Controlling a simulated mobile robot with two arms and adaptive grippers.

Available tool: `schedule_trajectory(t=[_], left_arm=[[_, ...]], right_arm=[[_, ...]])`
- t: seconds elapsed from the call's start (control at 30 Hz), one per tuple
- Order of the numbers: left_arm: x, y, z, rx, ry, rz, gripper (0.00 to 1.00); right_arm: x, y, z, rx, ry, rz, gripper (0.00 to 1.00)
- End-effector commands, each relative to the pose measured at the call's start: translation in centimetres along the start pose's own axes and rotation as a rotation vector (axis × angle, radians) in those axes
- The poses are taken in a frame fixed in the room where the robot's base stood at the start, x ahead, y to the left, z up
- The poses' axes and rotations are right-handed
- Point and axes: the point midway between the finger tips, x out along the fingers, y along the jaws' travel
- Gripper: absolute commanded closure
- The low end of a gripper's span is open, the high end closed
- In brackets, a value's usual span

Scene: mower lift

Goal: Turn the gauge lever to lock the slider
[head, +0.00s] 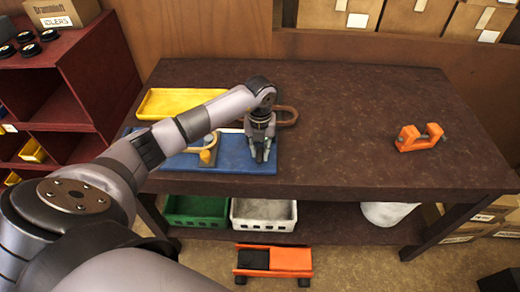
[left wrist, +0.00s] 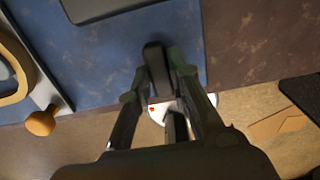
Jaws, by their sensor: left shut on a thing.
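A blue board (head: 222,165) lies at the front left of the table; it also shows in the left wrist view (left wrist: 100,70). My left gripper (head: 262,152) points down over its right front part. In the left wrist view its fingers (left wrist: 165,92) are shut on a dark bar, which looks like the lever (left wrist: 155,60). The fingers hide the bar's near end. To the left are a pale metal strip and an orange knob (left wrist: 40,123), also in the head view (head: 207,156). I cannot make out the slider clearly. My right gripper is not in view.
A yellow tray (head: 165,103) lies behind the board, and a brown loop (head: 290,115) lies beyond my gripper. An orange clamp-like piece (head: 418,138) stands at the right. The table's middle is clear. Green (head: 197,220) and white (head: 262,224) bins stand below.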

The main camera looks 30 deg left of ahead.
Motion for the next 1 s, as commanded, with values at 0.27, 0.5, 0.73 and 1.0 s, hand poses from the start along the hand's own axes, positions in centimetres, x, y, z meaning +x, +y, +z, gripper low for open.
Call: schedule_trajectory(t=[0.27,0.5,0.73,1.0], left_arm=[[0.1,0.0,0.1,0.103,-0.002,0.001,1.0],[0.3,0.1,0.1,0.298,-0.003,0.002,1.0],[0.3,0.1,0.2,0.517,-0.003,0.001,1.0],[0.2,0.0,0.1,0.774,-0.004,0.001,1.0]], right_arm=[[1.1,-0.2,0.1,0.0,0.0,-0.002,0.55],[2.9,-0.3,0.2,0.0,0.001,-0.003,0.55],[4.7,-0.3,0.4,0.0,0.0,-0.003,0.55],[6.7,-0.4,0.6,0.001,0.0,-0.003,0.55]])
